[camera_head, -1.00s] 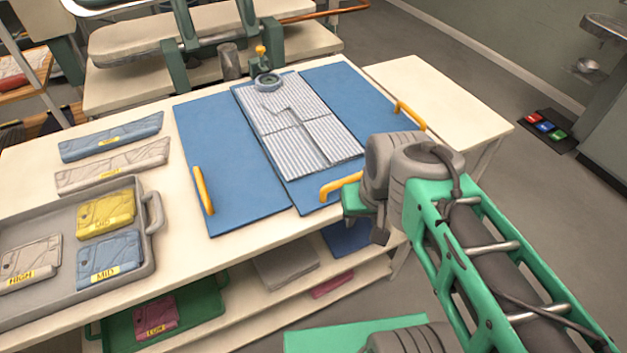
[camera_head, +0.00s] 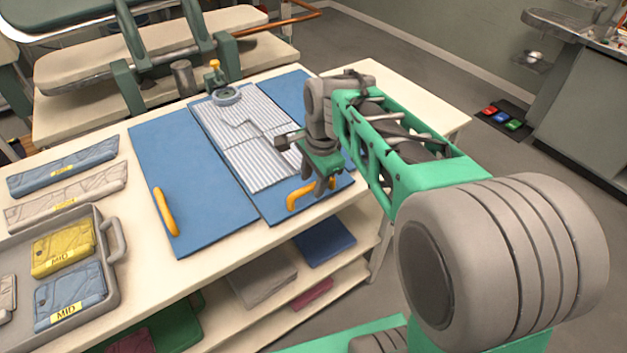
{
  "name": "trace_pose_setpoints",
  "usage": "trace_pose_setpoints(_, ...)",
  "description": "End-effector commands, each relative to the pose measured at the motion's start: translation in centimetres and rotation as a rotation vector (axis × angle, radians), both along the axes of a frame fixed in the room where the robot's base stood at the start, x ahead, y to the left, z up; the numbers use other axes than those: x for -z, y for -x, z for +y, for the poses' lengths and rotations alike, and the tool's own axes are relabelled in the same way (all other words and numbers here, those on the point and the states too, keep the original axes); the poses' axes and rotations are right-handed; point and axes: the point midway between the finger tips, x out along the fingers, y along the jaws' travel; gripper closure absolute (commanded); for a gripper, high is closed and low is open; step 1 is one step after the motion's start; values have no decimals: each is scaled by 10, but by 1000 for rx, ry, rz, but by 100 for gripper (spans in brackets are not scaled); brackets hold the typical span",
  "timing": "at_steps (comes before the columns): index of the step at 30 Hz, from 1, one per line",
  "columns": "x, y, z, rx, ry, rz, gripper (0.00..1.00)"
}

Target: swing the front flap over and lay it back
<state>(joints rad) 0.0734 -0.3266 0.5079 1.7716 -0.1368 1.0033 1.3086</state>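A blue folding board lies on the white table. Its left panel (camera_head: 188,190) is flat, with a yellow handle (camera_head: 166,212). A grey striped garment (camera_head: 262,140) lies on the board's middle, mostly flat. The front flap (camera_head: 275,207) lies flat at the near edge and has a yellow handle (camera_head: 300,197). My gripper (camera_head: 322,188) points down just right of that handle, close over it. Whether it touches the handle, and whether its fingers are apart, I cannot tell. The right panel (camera_head: 291,91) is partly hidden behind my arm, and its handle is hidden.
A grey tray (camera_head: 110,262) with labelled folded garments stands at the left. Two folded strips (camera_head: 62,168) lie behind it. A round grey clamp-like device (camera_head: 226,95) sits at the board's back edge. A lower shelf (camera_head: 335,264) holds folded cloths. The table's right end is clear.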

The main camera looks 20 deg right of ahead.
Motion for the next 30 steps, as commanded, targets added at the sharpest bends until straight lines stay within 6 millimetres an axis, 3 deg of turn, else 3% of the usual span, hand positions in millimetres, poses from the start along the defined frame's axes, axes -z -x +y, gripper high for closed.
trace_pose_setpoints(9,6,-1,0,-1,0,-1,62)
trace_pose_setpoints(23,6,-1,0,-1,1,-1,100)
trace_pose_setpoints(30,6,-1,0,-1,1,-1,100)
